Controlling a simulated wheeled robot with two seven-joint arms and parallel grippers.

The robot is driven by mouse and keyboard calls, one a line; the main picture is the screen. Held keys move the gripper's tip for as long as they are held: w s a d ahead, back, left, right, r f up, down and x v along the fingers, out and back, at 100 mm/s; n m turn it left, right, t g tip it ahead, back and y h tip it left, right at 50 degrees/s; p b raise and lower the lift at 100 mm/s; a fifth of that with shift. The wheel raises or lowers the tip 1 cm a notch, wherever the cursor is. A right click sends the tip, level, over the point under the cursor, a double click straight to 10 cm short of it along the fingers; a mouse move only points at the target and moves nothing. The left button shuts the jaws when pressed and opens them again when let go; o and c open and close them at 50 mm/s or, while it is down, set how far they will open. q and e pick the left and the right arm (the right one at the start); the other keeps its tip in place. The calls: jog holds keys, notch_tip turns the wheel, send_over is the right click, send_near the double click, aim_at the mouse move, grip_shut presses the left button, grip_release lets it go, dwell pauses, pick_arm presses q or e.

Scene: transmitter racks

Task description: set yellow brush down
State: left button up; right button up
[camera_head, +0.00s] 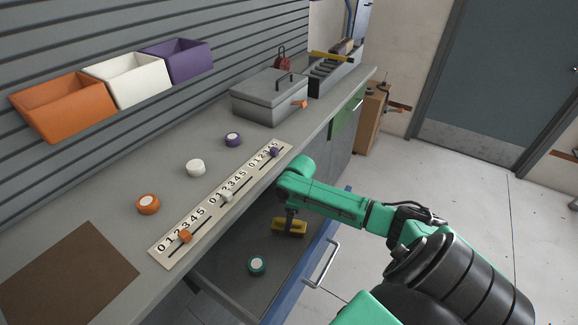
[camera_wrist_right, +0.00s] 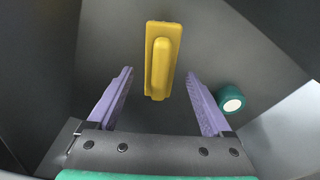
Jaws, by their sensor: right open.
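The yellow brush (camera_head: 287,227) lies flat on the floor of the open drawer (camera_head: 222,279). In the right wrist view the yellow brush (camera_wrist_right: 161,62) shows a flat base with a raised handle. My right gripper (camera_head: 290,211) reaches down into the drawer at the brush. Its two purple-grey fingers (camera_wrist_right: 159,73) are apart, one on each side of the brush's near end, with visible gaps and no contact seen. My left gripper is not in view.
A teal round tin (camera_head: 257,265) lies in the drawer near the brush; it also shows in the wrist view (camera_wrist_right: 230,97). Drawer walls stand close around the gripper. The counter above holds a slider panel (camera_head: 222,203), round knobs and a grey box (camera_head: 268,97).

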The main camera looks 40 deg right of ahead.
aim_at(294, 221)
notch_tip(294, 221, up, 10)
jog(key=shift+s+d+f, duration=0.25)
jog(key=shift+s+d, duration=0.1)
jog(key=shift+s, duration=0.1)
